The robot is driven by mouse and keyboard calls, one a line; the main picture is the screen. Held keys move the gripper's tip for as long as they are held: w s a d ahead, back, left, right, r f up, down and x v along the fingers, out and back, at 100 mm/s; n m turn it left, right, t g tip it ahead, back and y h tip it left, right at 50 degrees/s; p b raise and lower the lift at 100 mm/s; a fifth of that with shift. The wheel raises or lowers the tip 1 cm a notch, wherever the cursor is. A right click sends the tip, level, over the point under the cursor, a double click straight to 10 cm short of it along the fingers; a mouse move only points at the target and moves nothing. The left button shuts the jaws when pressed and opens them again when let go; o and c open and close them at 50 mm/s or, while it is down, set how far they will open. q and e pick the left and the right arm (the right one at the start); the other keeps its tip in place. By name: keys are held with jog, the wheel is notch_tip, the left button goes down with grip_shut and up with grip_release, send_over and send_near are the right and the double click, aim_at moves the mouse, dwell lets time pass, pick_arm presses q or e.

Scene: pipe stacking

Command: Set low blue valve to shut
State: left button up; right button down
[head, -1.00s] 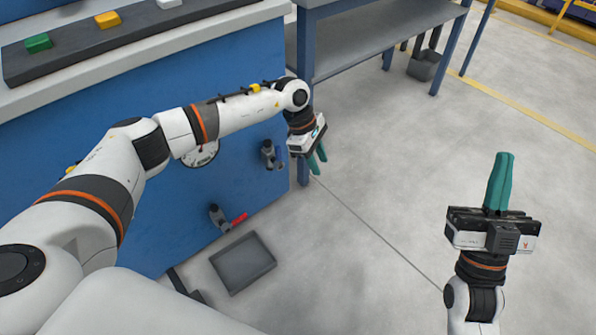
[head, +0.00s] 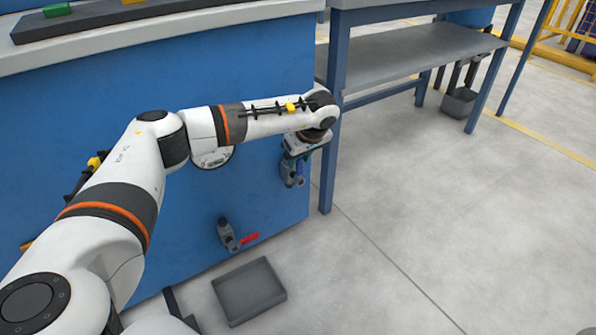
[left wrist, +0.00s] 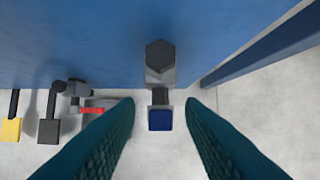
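The blue valve (head: 291,172) is on the blue panel near its right edge, partly hidden under my left gripper. In the left wrist view its grey body (left wrist: 160,65) sticks out from the panel, and its blue-ended handle (left wrist: 160,120) points toward the bottom of the picture. My left gripper (head: 297,151) is at this valve. In the left wrist view its teal fingers are open, one on each side of the handle, with a gap on both sides. My right gripper is not recognisably in view.
A valve with a red handle (head: 249,239) sits lower left on the panel (head: 265,110). A grey tray (head: 249,291) lies on the floor below it. A shelved table (head: 410,52) stands right; floor in front is clear.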

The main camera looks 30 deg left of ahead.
aim_at(299, 172)
pick_arm(q)
jog(key=shift+b+x, duration=0.5)
jog(key=shift+x, duration=0.9)
grip_shut()
